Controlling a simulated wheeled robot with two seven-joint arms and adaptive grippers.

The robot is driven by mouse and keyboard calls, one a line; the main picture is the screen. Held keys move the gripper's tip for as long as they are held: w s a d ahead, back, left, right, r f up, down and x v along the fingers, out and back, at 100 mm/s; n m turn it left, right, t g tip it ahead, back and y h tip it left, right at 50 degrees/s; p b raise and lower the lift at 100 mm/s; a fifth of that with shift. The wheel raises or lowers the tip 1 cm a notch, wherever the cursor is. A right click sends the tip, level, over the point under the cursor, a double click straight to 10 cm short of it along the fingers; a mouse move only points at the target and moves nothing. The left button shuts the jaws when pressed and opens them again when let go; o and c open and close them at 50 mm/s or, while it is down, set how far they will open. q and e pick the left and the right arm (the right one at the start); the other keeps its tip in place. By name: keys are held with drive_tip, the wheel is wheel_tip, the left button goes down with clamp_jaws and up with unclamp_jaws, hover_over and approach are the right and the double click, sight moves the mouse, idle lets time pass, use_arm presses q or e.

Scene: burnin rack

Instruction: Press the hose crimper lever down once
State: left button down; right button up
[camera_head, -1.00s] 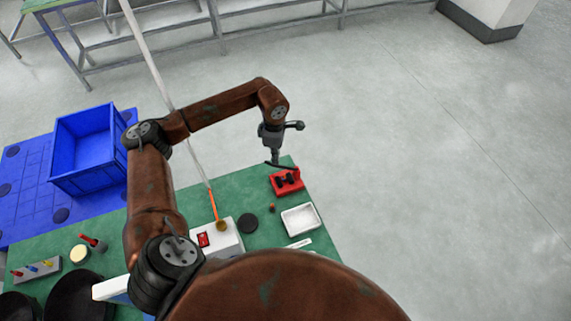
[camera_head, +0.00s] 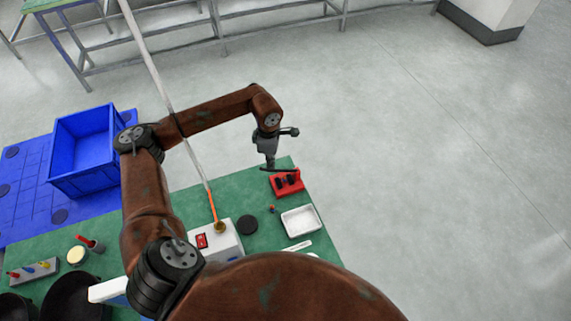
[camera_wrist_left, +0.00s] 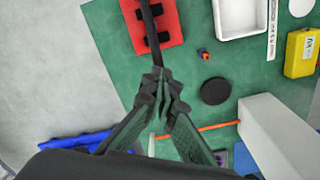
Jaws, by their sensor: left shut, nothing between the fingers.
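The hose crimper is a red block (camera_head: 289,184) with black parts, at the far right corner of the green bench; it also shows at the top of the left wrist view (camera_wrist_left: 170,28). Its black lever (camera_wrist_left: 152,38) is a long thin bar that reaches from the block to my fingertips. In the head view the lever (camera_head: 284,170) lies nearly level. My left gripper (camera_head: 268,166) is shut and points down at the lever's free end; in the wrist view its fingertips (camera_wrist_left: 160,82) meet that end. Whether they touch it, I cannot tell. My right gripper is not in view.
A white tray (camera_head: 300,230), a black disc (camera_head: 247,224) and a white box with a red switch (camera_head: 228,246) stand near the crimper. A long pale pole (camera_head: 150,60) with an orange end rises behind my arm. A blue crate (camera_head: 85,186) stands left.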

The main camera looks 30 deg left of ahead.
use_arm(q)
drive_tip(key=shift+f, duration=0.1)
drive_tip(key=shift+s+a+f+b, duration=0.25)
drive_tip(key=shift+s+f+b, duration=0.1)
drive_tip(key=shift+f, duration=0.2)
drive_tip(key=shift+s+a+f+b, duration=0.25)
drive_tip(key=shift+f+b, duration=0.1)
drive_tip(key=shift+f, duration=0.15)
drive_tip(key=shift+s+a+f+b, duration=0.2)
drive_tip(key=shift+f+b, duration=0.2)
drive_tip(key=shift+f, duration=0.25)
drive_tip(key=shift+s+a+f+b, duration=0.15)
drive_tip(key=shift+f+b, duration=0.25)
drive_tip(key=shift+f, duration=0.25)
wheel_tip(320, 180, up, 16)
drive_tip(key=p, duration=0.8)
drive_tip(key=shift+r, duration=0.2)
idle(0.9)
